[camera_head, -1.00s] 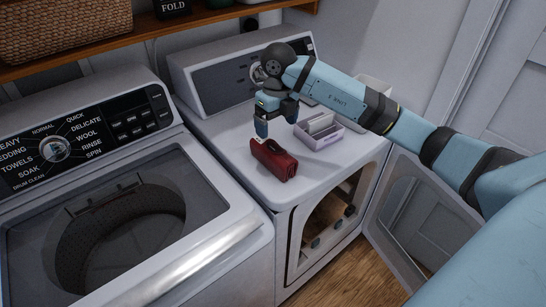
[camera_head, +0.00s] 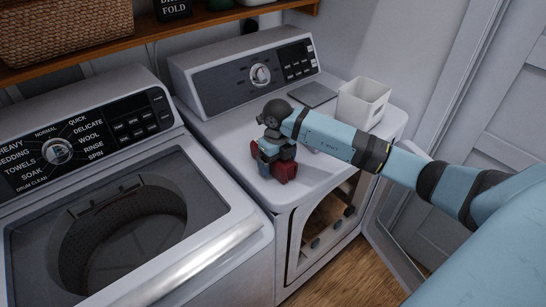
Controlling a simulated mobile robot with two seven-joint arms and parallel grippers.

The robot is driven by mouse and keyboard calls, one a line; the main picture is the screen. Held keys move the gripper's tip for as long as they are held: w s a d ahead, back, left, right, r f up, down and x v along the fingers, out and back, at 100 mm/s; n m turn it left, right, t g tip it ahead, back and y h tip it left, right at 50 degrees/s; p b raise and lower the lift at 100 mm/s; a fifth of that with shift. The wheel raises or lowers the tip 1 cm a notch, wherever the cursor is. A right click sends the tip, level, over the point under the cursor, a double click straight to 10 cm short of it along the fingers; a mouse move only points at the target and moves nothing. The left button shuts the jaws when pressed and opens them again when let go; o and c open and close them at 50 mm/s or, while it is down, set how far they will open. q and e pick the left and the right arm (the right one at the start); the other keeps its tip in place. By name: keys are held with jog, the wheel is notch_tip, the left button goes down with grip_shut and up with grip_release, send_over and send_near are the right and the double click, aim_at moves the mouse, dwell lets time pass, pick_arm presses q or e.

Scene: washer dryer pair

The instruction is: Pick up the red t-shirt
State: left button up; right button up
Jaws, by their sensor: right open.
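The folded red t-shirt (camera_head: 285,171) lies on top of the dryer (camera_head: 226,128), near its front edge. My right gripper (camera_head: 270,172) is lowered over the t-shirt from above in the head view. Its fingers are open, and red cloth shows on both sides of them. The gripper hides the middle of the t-shirt, so I cannot tell whether the fingers touch it. My left gripper is not in view.
A white bin (camera_head: 362,104) and a flat grey item (camera_head: 312,93) are at the dryer's back right. The washer (camera_head: 130,225) stands open at left. The dryer door (camera_head: 392,240) hangs open at right. A wooden shelf (camera_head: 150,37) runs above.

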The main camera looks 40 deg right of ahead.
jog(key=shift+f, duration=0.35)
jog(key=c, duration=1.1)
jog(key=shift+r, duration=0.15)
